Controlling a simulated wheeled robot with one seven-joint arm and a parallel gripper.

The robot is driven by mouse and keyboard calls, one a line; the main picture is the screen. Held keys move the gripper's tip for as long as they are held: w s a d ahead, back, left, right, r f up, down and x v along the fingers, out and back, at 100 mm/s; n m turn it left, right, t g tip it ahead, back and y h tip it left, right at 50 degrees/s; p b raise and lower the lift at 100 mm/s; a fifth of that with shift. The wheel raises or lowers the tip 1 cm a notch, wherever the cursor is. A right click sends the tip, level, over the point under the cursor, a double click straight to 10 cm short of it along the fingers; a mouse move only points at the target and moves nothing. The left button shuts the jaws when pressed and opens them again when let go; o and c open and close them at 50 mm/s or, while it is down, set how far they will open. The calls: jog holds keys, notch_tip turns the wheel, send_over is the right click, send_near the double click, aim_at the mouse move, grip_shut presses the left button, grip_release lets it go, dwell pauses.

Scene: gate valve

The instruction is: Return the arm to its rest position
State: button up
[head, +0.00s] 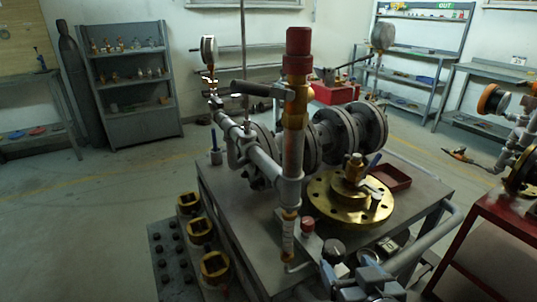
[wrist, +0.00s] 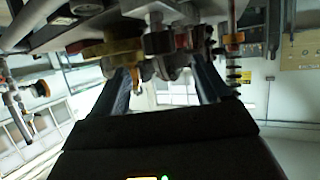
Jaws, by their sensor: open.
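My gripper (wrist: 165,88) shows in the wrist view as two dark blue-grey fingers standing wide apart, with nothing held between them. The wrist picture is upside down. Beyond the fingertips are the brass flange (wrist: 108,48) and pipe fittings of the valve rig, apart from the fingers as far as I can tell.
The grey cart (head: 225,190) carries grey flanges (head: 335,135), a brass flange (head: 335,205) and a red tray (head: 389,178). A red cart (head: 500,215) with pipework stands close at right. Shelves (head: 130,75) line the back wall. Open floor (head: 70,220) lies at left.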

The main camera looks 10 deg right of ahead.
jog(key=s+f+n+y, duration=0.1)
jog(key=s+f, duration=0.1)
jog(key=s, duration=0.7)
jog(key=s+f, duration=0.2)
jog(key=s, duration=0.7)
jog(key=s+r, duration=0.3)
jog(key=s, duration=0.4)
jog(key=s+r+t, duration=0.1)
jog(key=s+r, duration=0.3)
jog(key=s, duration=0.4)
jog(key=shift+d, duration=0.3)
dwell(2.0)
